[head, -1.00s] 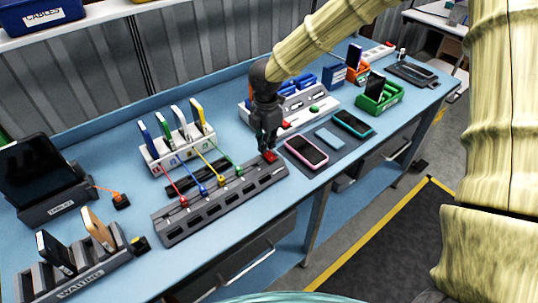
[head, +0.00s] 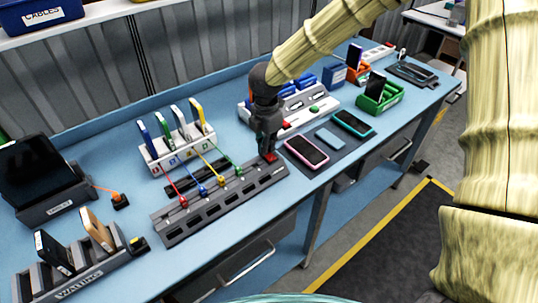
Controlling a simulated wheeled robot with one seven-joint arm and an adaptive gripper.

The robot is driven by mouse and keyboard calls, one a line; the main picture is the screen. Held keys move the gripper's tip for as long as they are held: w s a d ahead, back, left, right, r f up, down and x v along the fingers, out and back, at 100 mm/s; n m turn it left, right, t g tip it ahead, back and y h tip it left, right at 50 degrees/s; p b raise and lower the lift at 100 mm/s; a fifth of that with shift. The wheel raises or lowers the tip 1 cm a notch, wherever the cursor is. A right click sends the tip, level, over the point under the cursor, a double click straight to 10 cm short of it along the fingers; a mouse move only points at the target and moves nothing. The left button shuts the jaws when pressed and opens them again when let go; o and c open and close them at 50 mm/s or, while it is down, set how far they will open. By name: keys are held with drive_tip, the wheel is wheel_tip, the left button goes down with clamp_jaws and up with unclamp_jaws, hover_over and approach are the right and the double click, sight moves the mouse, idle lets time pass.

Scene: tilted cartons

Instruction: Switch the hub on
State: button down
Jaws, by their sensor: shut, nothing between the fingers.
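The hub is a long dark grey strip (head: 178,238) with a row of slots, lying at the front of the blue bench. Red, blue, yellow and green cables run to plugs along its back side. A red switch (head: 271,158) sits at its right end. My gripper (head: 267,154) points down at that switch with its fingers together and empty. The fingertips are at the switch and partly cover it; I cannot tell whether they touch it or whether the switch is on.
Behind the hub, a white rack (head: 172,159) holds several upright phones. Right of the hub, a pink-framed phone (head: 306,151) and a teal one (head: 353,123) lie on a grey mat. A waiting rack (head: 78,285) and a tablet stand (head: 57,208) are at the left.

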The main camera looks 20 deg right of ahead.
drive_tip(key=shift+f, duration=0.3)
drive_tip(key=shift+r, duration=0.15)
drive_tip(key=shift+r+p, duration=2.75)
drive_tip(key=shift+r, duration=0.7)
drive_tip(key=shift+a+f, duration=0.1)
